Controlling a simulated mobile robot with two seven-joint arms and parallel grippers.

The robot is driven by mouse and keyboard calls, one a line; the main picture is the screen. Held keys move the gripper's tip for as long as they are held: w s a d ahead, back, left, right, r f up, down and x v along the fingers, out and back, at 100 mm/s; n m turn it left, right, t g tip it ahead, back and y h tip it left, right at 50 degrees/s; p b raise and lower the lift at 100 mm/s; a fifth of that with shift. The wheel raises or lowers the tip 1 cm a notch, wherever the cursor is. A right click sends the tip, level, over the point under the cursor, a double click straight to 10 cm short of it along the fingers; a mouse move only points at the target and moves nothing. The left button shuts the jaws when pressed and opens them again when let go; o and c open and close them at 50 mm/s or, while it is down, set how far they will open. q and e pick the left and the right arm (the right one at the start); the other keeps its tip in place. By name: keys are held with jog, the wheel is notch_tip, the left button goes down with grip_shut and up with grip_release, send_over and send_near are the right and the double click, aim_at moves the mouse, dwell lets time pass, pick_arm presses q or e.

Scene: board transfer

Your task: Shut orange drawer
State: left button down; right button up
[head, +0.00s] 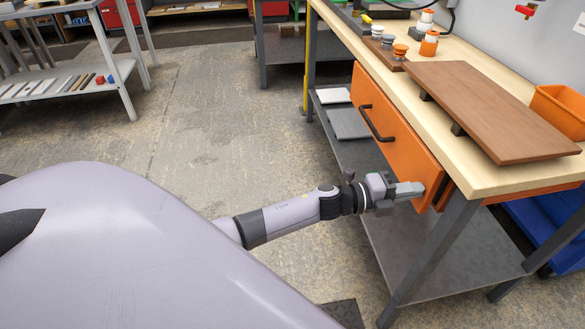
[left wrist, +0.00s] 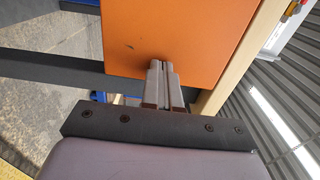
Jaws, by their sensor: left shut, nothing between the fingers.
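The orange drawer (head: 393,125) is under the top of the workbench, with a dark bar handle (head: 377,124) on its front. Its front stands slightly out from the bench, with a gap visible near its right end. My left gripper (head: 420,188) is shut and empty, with its fingertips at the lower right part of the drawer front. In the left wrist view the shut fingers (left wrist: 160,66) meet the lower edge area of the orange front (left wrist: 180,35); firm contact cannot be told. My right gripper is not in view.
The workbench top (head: 480,170) carries a brown board (head: 490,105) on small feet, several orange and white parts, and an orange bin (head: 560,108). A grey lower shelf (head: 440,250) and bench legs stand below the drawer. Open floor (head: 230,120) lies left of the bench.

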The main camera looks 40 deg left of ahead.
pick_arm(q)
jog(key=b+x, duration=0.1)
jog(key=x, duration=0.1)
jog(key=shift+w+d+r, duration=0.1)
jog(key=shift+w+d, duration=0.15)
jog(key=shift+d, duration=0.05)
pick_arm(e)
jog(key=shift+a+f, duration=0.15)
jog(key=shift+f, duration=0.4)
pick_arm(q)
jog(key=shift+r, duration=0.2)
